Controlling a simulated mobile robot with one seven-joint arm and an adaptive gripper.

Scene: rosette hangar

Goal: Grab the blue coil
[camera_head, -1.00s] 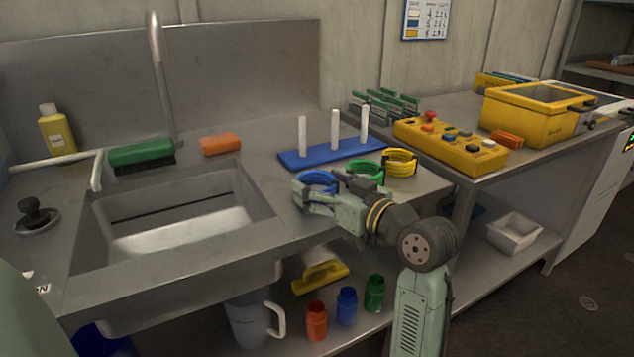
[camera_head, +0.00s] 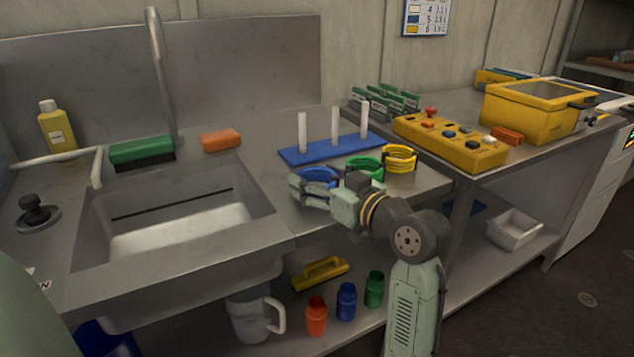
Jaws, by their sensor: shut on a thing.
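The blue coil (camera_head: 320,175) is on the metal counter to the right of the sink, in front of a blue board (camera_head: 300,155) with three upright white pegs. My gripper (camera_head: 312,189) is at the blue coil and shut on it; its fingers and wrist hide the coil's front and lower part. I cannot tell whether the coil still touches the counter. A green coil (camera_head: 366,164) and a yellow coil (camera_head: 399,158) lie in a row to the right, just behind my wrist.
The sink basin (camera_head: 185,215) opens left of my gripper, with a faucet (camera_head: 160,80), green brush (camera_head: 142,152) and orange sponge (camera_head: 221,140) behind it. A yellow control box (camera_head: 450,143) stands on the right-hand table. Bottles and a pitcher (camera_head: 252,318) are on the lower shelf.

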